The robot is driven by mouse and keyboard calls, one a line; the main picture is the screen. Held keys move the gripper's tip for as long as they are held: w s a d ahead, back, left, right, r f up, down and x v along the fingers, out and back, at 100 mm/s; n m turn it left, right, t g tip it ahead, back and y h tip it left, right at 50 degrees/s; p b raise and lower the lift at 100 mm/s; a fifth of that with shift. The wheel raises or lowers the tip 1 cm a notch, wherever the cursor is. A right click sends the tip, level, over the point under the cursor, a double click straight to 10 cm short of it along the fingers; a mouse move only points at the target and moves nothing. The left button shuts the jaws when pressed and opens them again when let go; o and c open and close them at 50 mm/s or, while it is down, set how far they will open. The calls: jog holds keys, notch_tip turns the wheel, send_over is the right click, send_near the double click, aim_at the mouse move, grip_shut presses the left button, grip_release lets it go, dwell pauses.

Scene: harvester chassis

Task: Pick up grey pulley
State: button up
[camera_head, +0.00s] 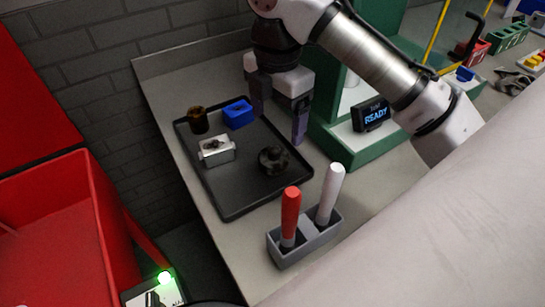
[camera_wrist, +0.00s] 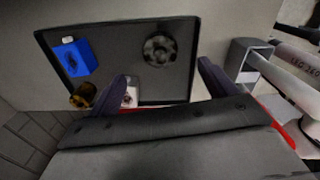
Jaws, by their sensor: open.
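The grey pulley (camera_head: 273,160) looks like the dark, round, grooved part lying on the right side of the black tray (camera_head: 238,206). My gripper (camera_head: 280,122) is open and empty. It is above the tray's far right edge in the head view, apart from the pulley. In the wrist view the gripper's fingers (camera_wrist: 164,72) point up from below, and the pulley lies beyond their tips, between their lines. Nothing hides the pulley.
On the tray are a silver block (camera_head: 217,151), a blue block (camera_head: 238,113) and a brown cylinder (camera_head: 198,120). A grey holder (camera_head: 305,237) with red and white handles stands close by. A green fixture (camera_head: 345,146) with a READY display stands to the right.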

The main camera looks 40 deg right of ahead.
aim_at(274, 149)
notch_tip(274, 149, down, 3)
jog(key=shift+f, duration=0.15)
jog(key=shift+a+f, duration=0.15)
jog(key=shift+f, duration=1.2)
jog(key=shift+a+f, duration=0.15)
jog(key=shift+f, duration=1.15)
jog(key=shift+c, duration=0.4)
jog(key=c, duration=1.3)
jog(key=shift+r+p, duration=0.15)
jog(key=shift+p, duration=0.2)
